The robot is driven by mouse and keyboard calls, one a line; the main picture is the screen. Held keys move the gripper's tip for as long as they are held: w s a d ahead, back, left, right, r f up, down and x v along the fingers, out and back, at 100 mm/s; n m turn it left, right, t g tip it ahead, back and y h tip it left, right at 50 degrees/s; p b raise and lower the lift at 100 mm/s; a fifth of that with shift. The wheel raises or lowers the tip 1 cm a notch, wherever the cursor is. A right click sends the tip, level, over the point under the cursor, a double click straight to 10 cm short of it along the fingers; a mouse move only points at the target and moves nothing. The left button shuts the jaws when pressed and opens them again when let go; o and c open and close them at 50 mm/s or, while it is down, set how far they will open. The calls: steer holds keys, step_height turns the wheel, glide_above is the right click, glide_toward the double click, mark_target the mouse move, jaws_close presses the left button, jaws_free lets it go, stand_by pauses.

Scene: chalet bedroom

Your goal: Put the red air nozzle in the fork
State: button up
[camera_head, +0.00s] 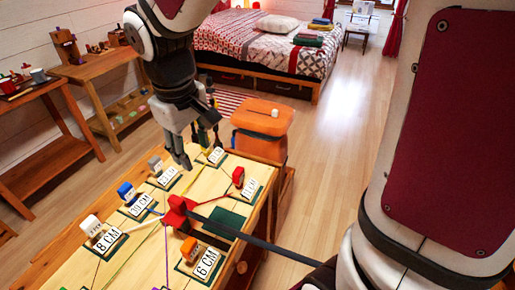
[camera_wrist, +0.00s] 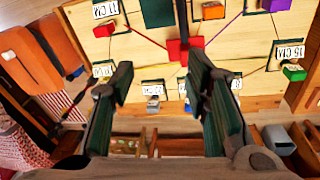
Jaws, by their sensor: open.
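A red piece (camera_head: 176,215), likely the red air nozzle, is on the light wooden board (camera_head: 140,262), with a dark hose or bar running from it to the lower right. It also shows in the wrist view (camera_wrist: 178,51), beyond my fingers. I cannot make out a fork for certain. My gripper (camera_head: 198,150) hangs by the far edge of the board, apart from the red piece. In the wrist view its two fingers (camera_wrist: 161,85) are spread with nothing between them.
Several small coloured blocks, including a blue one (camera_head: 126,191) and a smaller red one (camera_head: 238,177), stand by length labels on the board. An orange box (camera_head: 262,117) stands behind it. Wooden benches (camera_head: 45,150) are at left; the floor (camera_head: 335,130) at right is clear.

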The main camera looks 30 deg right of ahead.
steer(key=s+d+r+m+t, duration=0.1)
steer(key=s+d+r+m, duration=0.1)
steer(key=s, duration=0.6)
steer(key=s+d+r+m+t, duration=0.2)
steer(key=s+d+r, duration=0.2)
steer(key=s, duration=0.3)
steer(key=shift+s+d+r+y, duration=0.15)
steer(key=shift+s+r+y, duration=0.2)
steer(key=shift+r, duration=0.25)
steer(key=shift+o, duration=1)
steer(key=shift+s+m, duration=0.25)
steer(key=shift+m, duration=0.05)
steer(key=shift+o, duration=1)
steer(key=n+g+p, duration=0.2)
steer(key=n+g, duration=0.3)
steer(key=n, duration=2)
glide_above(175, 199)
step_height(175, 199, down, 15)
steer(key=f, duration=0.8)
steer(key=shift+w+f+p, duration=0.2)
steer(key=shift+f+p, duration=0.05)
steer(key=shift+p, duration=0.05)
steer(key=shift+s+f+p, duration=0.15)
steer(key=shift+f+p, duration=0.4)
steer(key=shift+f, duration=2.15)
